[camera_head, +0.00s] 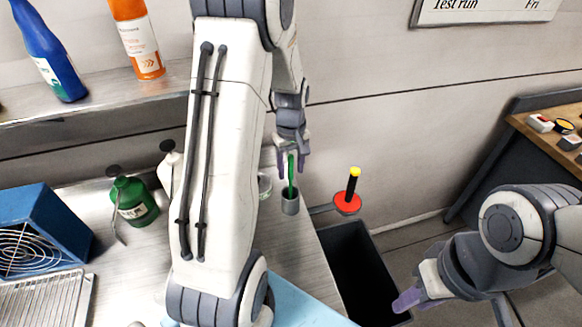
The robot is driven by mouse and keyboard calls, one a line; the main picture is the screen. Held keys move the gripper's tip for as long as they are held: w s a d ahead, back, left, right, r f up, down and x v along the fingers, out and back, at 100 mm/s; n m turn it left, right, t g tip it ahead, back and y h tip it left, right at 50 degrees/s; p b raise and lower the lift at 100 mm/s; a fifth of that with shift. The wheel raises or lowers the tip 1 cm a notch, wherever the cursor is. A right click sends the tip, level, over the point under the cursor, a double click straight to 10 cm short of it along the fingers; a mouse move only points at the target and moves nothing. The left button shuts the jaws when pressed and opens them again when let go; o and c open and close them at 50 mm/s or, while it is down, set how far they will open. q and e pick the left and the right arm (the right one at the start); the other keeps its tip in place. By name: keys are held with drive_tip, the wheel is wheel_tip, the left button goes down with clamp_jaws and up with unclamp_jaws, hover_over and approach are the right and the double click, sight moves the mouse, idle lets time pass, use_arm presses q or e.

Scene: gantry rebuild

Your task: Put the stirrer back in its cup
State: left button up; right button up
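The green stirrer (291,173) stands nearly upright with its lower end at the small grey cup (290,204), seemingly inside its mouth. The cup stands near the right edge of the metal bench. My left gripper (293,167) points down above the cup. Its two fingers are spread on either side of the stirrer, with visible gaps, so it looks open. My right gripper (408,298) is low at the right, away from the cup. Only one side of its fingers shows clearly, so its opening cannot be judged.
A clear glass vessel (264,186) stands just left of the cup. A red disc with a black and yellow handle (348,203) is to the right, by a dark open bin (357,270). A green bottle (134,202) and blue box (38,232) stand left. My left arm hides the bench's middle.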

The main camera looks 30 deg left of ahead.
use_arm(q)
wheel_tip(320, 180, up, 10)
drive_tip(key=shift+r+b, duration=0.25)
drive_tip(key=shift+b, duration=0.75)
drive_tip(key=s+d+m+b, duration=0.1)
drive_tip(key=s+d+m, duration=0.35)
drive_tip(key=d, duration=0.45)
drive_tip(key=s+d+m, duration=0.3)
drive_tip(key=d+m, duration=0.2)
drive_tip(key=d, duration=0.4)
drive_tip(key=s+d+f+m, duration=0.1)
drive_tip(key=s+d+m, duration=0.3)
drive_tip(key=s, duration=0.3)
drive_tip(key=s+d+f+m+h+b, duration=0.1)
drive_tip(key=s+d+f+m, duration=0.1)
drive_tip(key=s+d+m, duration=0.2)
drive_tip(key=s+m, duration=0.1)
drive_tip(key=s, duration=0.2)
drive_tip(key=shift+s, duration=0.15)
